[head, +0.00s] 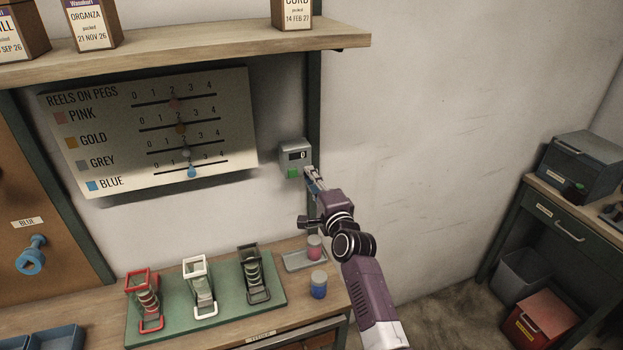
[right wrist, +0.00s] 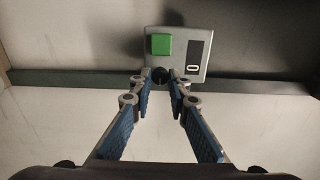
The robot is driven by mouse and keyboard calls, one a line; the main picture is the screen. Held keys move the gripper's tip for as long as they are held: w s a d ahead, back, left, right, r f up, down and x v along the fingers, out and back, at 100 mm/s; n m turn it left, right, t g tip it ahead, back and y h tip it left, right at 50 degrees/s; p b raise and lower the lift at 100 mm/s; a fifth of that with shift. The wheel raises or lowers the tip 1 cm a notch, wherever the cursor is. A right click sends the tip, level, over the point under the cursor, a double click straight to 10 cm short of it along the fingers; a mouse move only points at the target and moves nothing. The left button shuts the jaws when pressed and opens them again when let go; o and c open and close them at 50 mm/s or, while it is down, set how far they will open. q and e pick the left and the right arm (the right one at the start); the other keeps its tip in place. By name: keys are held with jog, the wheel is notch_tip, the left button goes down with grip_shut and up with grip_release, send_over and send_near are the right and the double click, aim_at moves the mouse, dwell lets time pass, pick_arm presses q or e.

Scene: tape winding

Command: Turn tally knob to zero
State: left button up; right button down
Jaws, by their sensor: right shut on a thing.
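The tally counter (head: 296,155) is a small grey box on the green post at the shelf's right end. It also shows in the right wrist view (right wrist: 205,50), with a green button (right wrist: 161,44) and a dark display (right wrist: 194,58) that reads 0. The black tally knob (right wrist: 159,74) sticks out of the box's edge. My right gripper (head: 311,178) is shut on the knob, with one blue-padded finger on each side of it in the right wrist view (right wrist: 160,80). In the head view the gripper hides the knob. My left gripper is out of view.
A chart board (head: 235,140) hangs left of the counter, below the wooden shelf (head: 200,45). Below stand a green mat (head: 230,305) with several reel stands, a grey tray (head: 294,262) with a pink jar (head: 314,247), and a blue jar (head: 319,285). The wall at right is bare.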

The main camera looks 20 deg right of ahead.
jog(key=c, duration=1.8)
grip_release()
jog(key=shift+c, duration=0.2)
jog(key=shift+s, duration=0.1)
jog(key=s, duration=1.1)
jog(key=shift+s+d, duration=0.2)
jog(key=shift+s, duration=0.2)
